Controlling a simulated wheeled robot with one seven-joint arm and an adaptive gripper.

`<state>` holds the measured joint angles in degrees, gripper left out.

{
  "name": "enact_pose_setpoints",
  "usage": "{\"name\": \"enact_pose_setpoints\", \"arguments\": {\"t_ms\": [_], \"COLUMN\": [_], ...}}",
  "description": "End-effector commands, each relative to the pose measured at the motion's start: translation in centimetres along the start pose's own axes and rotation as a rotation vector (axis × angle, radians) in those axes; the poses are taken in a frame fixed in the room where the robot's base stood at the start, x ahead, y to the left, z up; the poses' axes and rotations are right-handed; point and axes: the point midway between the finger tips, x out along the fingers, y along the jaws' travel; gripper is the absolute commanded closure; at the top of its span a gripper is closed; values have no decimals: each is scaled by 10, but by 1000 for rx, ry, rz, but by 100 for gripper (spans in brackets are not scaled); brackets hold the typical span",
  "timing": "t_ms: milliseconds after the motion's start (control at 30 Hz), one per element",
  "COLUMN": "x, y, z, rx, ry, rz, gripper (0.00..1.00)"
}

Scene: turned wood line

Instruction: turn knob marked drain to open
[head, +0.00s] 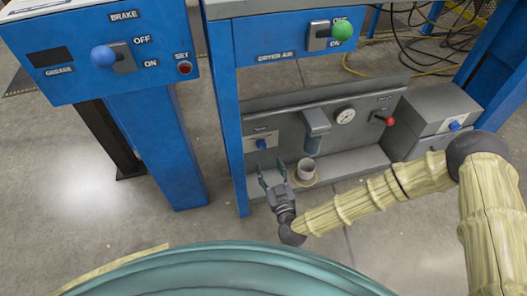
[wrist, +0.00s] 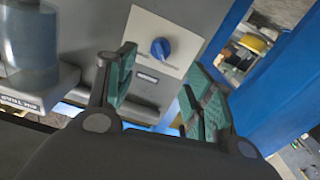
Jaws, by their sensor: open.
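A blue knob (wrist: 160,48) on a pale plate shows in the wrist view, beyond and between my fingertips. Its small label is too blurred to read, so I cannot tell that it says drain. In the head view a blue knob on a pale plate (head: 261,144) sits at the left of the grey panel, apparently the same one. Another blue knob (head: 454,125) is on the grey box at the right, its label unreadable. My gripper (head: 272,172) is open and empty in front of the left knob, apart from it; it also shows in the wrist view (wrist: 163,78).
A filter with a bowl (head: 315,125), a gauge (head: 345,116) and a red-ended lever (head: 386,120) are on the panel. A pale cup (head: 306,170) stands on the ledge beside my gripper. A blue post (head: 226,130) rises close to the left.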

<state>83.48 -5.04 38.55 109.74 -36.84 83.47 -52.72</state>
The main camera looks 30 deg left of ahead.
Motion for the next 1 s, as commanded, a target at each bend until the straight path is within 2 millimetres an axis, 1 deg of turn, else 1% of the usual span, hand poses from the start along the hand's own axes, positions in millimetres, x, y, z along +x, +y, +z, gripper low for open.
{"name": "enact_pose_setpoints", "arguments": {"t_ms": [100,300,500,700,1000], "x": [19,52,77,88,90], "y": [0,0,0,-1,0], "z": [4,4,4,2,1], "rx": [1,2,2,2,2], "ry": [2,1,-2,-2,-3], "rz": [0,0,-1,-2,-2], "gripper": [47,47,47,47,47]}}
